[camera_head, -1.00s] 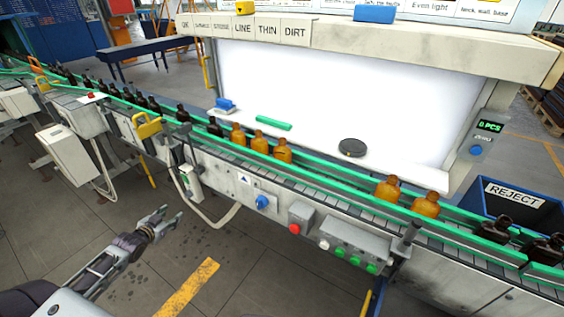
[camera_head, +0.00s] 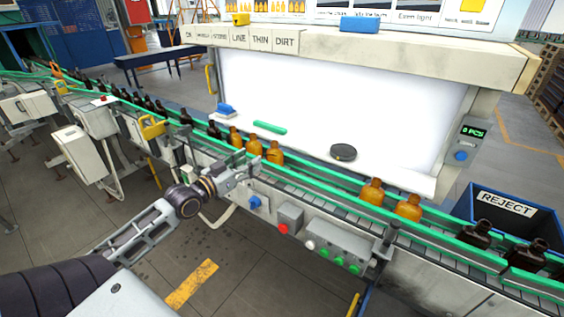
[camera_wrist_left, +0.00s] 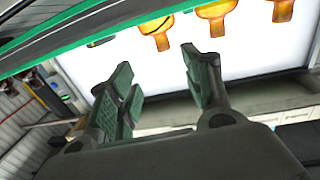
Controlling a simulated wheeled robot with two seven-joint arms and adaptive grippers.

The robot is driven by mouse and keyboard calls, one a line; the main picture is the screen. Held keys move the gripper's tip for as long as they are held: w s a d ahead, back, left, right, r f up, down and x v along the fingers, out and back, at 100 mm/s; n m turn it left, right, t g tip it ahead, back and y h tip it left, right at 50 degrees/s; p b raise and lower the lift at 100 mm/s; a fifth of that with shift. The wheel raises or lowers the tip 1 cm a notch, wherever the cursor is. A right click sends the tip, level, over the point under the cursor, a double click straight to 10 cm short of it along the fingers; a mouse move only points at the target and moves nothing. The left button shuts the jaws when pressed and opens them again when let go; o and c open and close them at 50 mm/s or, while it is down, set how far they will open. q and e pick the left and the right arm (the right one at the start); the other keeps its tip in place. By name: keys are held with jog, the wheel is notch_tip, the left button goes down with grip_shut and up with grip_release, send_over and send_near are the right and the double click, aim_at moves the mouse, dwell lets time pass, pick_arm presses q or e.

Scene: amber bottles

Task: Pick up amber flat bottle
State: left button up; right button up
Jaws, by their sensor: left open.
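Three amber bottles stand close together on the conveyor, the nearest one (camera_head: 275,153) at their right end. Two more amber bottles stand further right, one (camera_head: 372,192) beside the other (camera_head: 408,207). I cannot tell which is the flat one. My left gripper (camera_head: 248,170) is at the conveyor's near side, just in front of the group of three and apart from them. In the left wrist view its green-padded fingers (camera_wrist_left: 155,64) are spread with nothing between them. Parts of three amber bottles, one of them centred (camera_wrist_left: 215,12), show beyond the fingertips at the top. My right gripper is not in view.
Green guide rails (camera_head: 325,180) run along both sides of the conveyor. A bright light panel (camera_head: 310,110) stands behind it. Dark bottles (camera_head: 478,233) stand at right by the blue reject bin (camera_head: 470,205). A control box (camera_head: 335,248) juts out in front.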

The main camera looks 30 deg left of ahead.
aim_at(272, 144)
pick_arm(q)
jog(key=shift+w+d+p, duration=0.15)
jog(key=shift+w+p, duration=0.1)
jog(key=shift+w, duration=1.15)
jog(key=shift+w+d+p, duration=0.2)
jog(key=shift+w+p, duration=0.05)
jog(key=shift+w, duration=1.2)
jog(key=shift+w+d+p, duration=0.15)
jog(key=shift+w+p, duration=0.1)
jog(key=shift+w, duration=1.15)
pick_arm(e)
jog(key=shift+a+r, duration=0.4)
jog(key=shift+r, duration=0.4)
pick_arm(q)
jog(key=shift+w, duration=0.15)
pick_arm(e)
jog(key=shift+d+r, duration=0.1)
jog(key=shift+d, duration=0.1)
